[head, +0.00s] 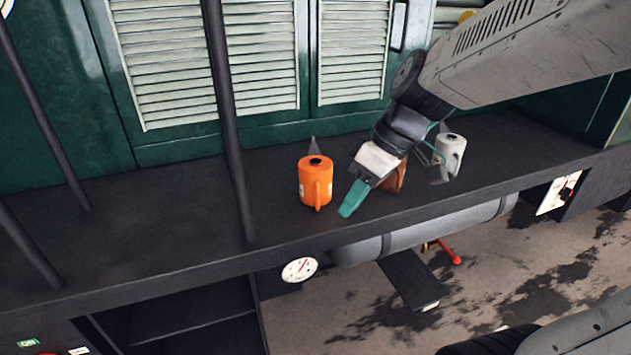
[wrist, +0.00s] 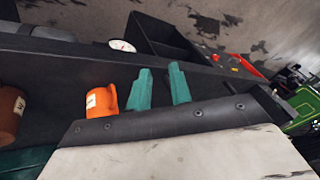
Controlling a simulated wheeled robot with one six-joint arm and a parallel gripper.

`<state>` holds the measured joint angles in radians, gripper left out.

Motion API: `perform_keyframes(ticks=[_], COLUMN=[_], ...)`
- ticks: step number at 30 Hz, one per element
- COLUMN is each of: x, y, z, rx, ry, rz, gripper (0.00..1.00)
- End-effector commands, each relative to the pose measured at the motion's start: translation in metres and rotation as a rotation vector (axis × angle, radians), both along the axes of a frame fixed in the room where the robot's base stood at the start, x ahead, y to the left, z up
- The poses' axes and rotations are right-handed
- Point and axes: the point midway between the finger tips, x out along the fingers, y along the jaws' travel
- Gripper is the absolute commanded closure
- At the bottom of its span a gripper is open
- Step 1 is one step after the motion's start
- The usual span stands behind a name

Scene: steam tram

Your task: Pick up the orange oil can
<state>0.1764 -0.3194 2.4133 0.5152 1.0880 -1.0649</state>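The orange oil can (head: 315,185) stands upright on the dark ledge, with a pale label and a grey pointed spout. My gripper (head: 352,199) is just to its right in the head view, tilted down with teal fingers. In the wrist view, the two fingers (wrist: 160,78) stand apart with nothing between them, so my gripper is open. There the orange oil can (wrist: 102,101) is to the left of the fingers, outside the gap and close to the left finger. Its lower part is hidden by my gripper's body.
A brown can (head: 397,178) stands partly hidden behind my gripper, and a light grey can (head: 451,152) is further right. A dark pole (head: 229,120) rises left of the orange can.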

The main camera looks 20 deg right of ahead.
Motion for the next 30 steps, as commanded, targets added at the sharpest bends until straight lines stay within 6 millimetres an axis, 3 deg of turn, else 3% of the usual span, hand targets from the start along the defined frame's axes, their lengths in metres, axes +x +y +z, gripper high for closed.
perform_keyframes(ticks=[1,6,12,17,30], x=[0.023,0.092,0.139,0.153,0.171], y=[-0.005,-0.022,-0.043,-0.046,-0.009], z=[-0.009,-0.036,-0.062,-0.073,-0.114], rx=[0.049,0.149,0.162,0.156,0.155], ry=[-0.038,-0.260,-0.443,-0.495,-0.495], rz=[0.047,0.207,0.293,0.319,0.327], gripper=[0.79,0.79,0.79,0.79,0.79])
